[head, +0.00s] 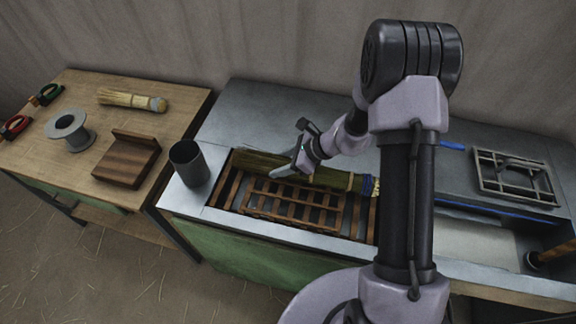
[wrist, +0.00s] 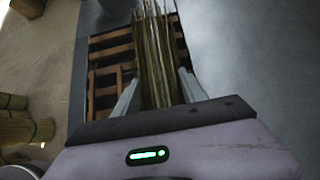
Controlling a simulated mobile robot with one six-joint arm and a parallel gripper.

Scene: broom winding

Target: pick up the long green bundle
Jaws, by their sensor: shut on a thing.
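The long green bundle (head: 330,177) lies across the wooden slatted rack in the grey bench, seen in the head view. Its left part is dark green straw, and a bound, lighter end shows at the right. My gripper (head: 290,170) is over the middle of the bundle with its fingers on either side of it. In the wrist view the bundle (wrist: 155,60) runs between the two fingers of my gripper (wrist: 156,92), which are shut on it. I cannot tell whether the bundle is clear of the slats.
A dark cup (head: 188,165) stands at the bench's left corner, close to the rack (head: 290,208). A metal frame (head: 515,177) lies on the right. The left wooden table holds a small broom (head: 130,100), a spool (head: 70,130) and a wooden block (head: 127,160). The back bench top is mostly clear.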

